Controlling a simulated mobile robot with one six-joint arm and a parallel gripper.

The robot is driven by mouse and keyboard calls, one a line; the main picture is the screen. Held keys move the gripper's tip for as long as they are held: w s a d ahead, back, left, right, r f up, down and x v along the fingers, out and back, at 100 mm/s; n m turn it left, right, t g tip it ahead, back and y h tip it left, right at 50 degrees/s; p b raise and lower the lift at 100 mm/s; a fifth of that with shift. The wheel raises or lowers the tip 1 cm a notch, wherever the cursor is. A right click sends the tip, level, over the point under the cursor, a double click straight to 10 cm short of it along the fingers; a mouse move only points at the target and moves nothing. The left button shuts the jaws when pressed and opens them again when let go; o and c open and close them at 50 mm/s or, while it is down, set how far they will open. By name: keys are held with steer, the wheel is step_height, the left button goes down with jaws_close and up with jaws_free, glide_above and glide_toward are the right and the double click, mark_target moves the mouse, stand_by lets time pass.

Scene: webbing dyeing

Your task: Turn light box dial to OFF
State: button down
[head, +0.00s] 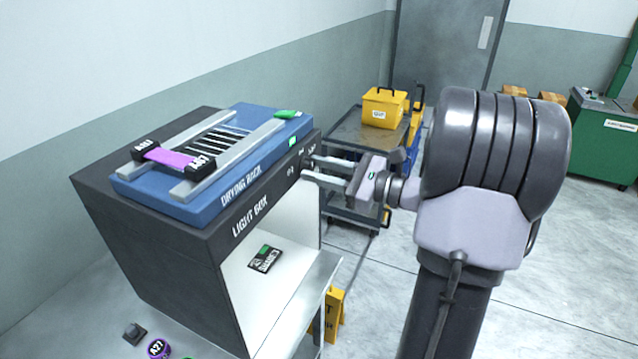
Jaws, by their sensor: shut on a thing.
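The light box (150,262) is a dark cabinet with a white, open-fronted interior, standing at the left. Its dial (307,166) is a small dark knob at the right end of the upper front panel. Small white markings lie around it, too small to read surely. My gripper (309,167) reaches in from the right, with its two pale fingers shut on the dial, one above and one below. The fingers partly hide the dial, so I cannot tell which setting it points to.
A blue drying rack (150,192) with a purple webbing strip (176,158) sits on the light box. A shade card (265,258) lies inside the box. Behind my gripper stands a grey cart (345,131) with a yellow case (383,108). Open floor lies to the right.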

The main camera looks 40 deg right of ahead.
steer(key=n+b, duration=0.8)
steer(key=b, duration=0.2)
steer(key=shift+n+b, duration=0.3)
steer(key=shift+b, duration=0.05)
steer(key=c, duration=1.1)
jaws_free()
steer(key=shift+d, duration=0.1)
steer(key=p+v, duration=0.3)
steer(key=v, duration=1.4)
steer(key=shift+s+d+p, duration=0.1)
steer(key=shift+s+p, duration=0.1)
steer(key=shift+p, duration=0.15)
